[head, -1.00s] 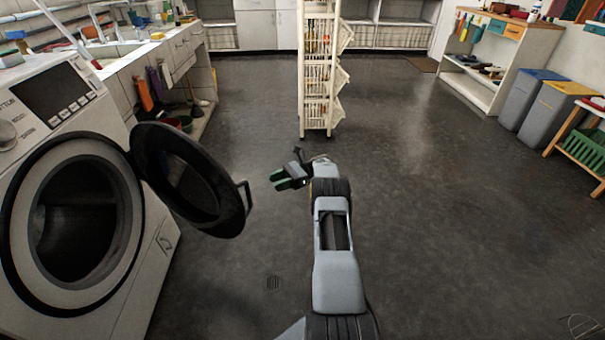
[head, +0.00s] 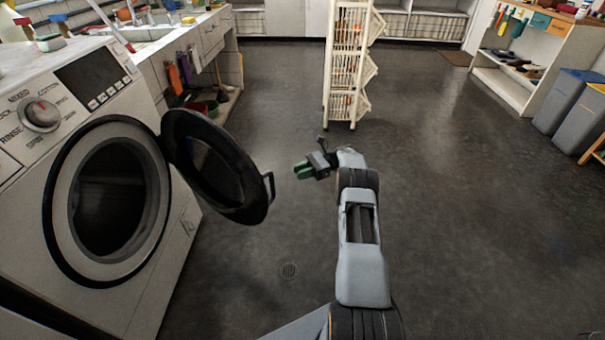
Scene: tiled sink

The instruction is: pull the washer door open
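The white washer (head: 30,170) stands at the left with its dark drum opening in full view. Its round black door (head: 215,165) is swung well out from the front, hinged at the right side of the opening. The door's handle (head: 268,186) is on its free edge, facing right. My gripper (head: 300,170), with green fingers, is just right of the handle in the picture, with a gap of floor showing between them. It holds nothing that I can see. The fingers are too small to tell how far apart they are.
A tiled sink counter (head: 190,45) runs behind the washer. A cream wire rack (head: 345,70) stands ahead, beyond my gripper. Grey bins (head: 565,110) and a shelf unit (head: 505,80) are at the right.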

